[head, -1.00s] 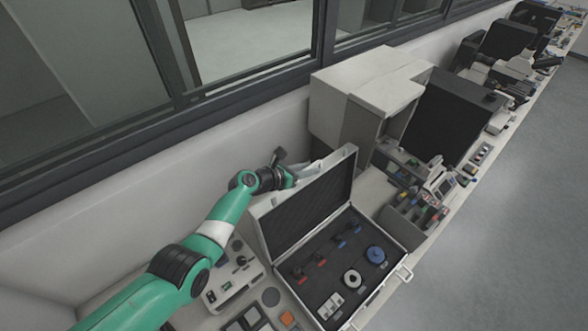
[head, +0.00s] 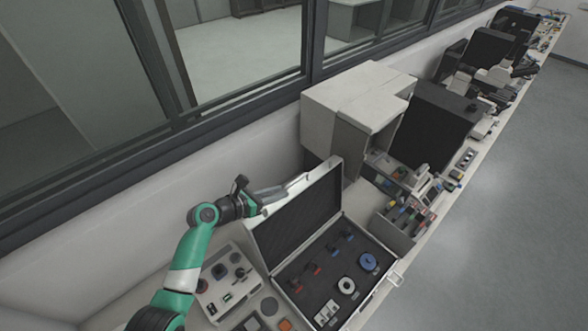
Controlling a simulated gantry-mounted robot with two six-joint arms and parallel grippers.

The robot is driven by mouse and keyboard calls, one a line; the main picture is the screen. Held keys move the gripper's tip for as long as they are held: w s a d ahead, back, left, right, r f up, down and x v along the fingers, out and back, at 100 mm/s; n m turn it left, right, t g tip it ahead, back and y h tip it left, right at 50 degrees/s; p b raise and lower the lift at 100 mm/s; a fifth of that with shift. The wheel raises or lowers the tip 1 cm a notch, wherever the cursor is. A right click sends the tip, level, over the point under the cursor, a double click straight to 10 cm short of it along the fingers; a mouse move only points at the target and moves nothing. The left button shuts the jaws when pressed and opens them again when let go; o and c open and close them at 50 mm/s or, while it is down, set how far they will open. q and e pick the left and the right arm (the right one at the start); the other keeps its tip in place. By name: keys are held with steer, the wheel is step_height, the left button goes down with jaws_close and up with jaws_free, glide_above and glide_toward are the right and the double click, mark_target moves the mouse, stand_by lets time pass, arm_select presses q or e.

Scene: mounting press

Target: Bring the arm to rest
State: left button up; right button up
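My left arm comes in from the lower left, and its gripper (head: 258,200) is at the left, behind the raised lid of the open case. The gripper is small and partly hidden at this angle, so whether its fingers are open or shut cannot be told. My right gripper does not show.
An open case (head: 392,285) with dark foam holds red, blue and white parts; its lid (head: 300,218) stands up close to the gripper. A control box (head: 228,284) sits left of it. A white cabinet (head: 350,108) stands behind, below the window. Floor (head: 500,220) at right is clear.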

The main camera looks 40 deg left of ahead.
arm_select(q)
steer(key=w+d+r+m+t+h, duration=0.15)
steer(key=w+d+r+m, duration=0.25)
steer(key=d+r, duration=0.6)
steer(key=s+d+r+m+t+h, duration=0.1)
steer(key=d+r+m+t, duration=0.2)
steer(key=r, duration=0.8)
steer(key=d+r+m+t+h, duration=0.1)
steer(key=d+r+m, duration=0.4)
steer(key=r, duration=0.6)
steer(key=s+r+m+t, duration=0.2)
steer(key=s+r+m, duration=0.15)
steer(key=r, duration=0.25)
steer(key=s+r+m+t, duration=0.1)
steer(key=s+r+m, duration=0.2)
steer(key=r+m, duration=0.3)
steer(key=s+a+r+m+t+y, duration=0.4)
steer(key=s+r+m+t+y, duration=0.1)
steer(key=s+r+m, duration=0.6)
steer(key=s+m+t, duration=0.1)
steer(key=s+m, duration=0.1)
steer(key=m, duration=0.1)
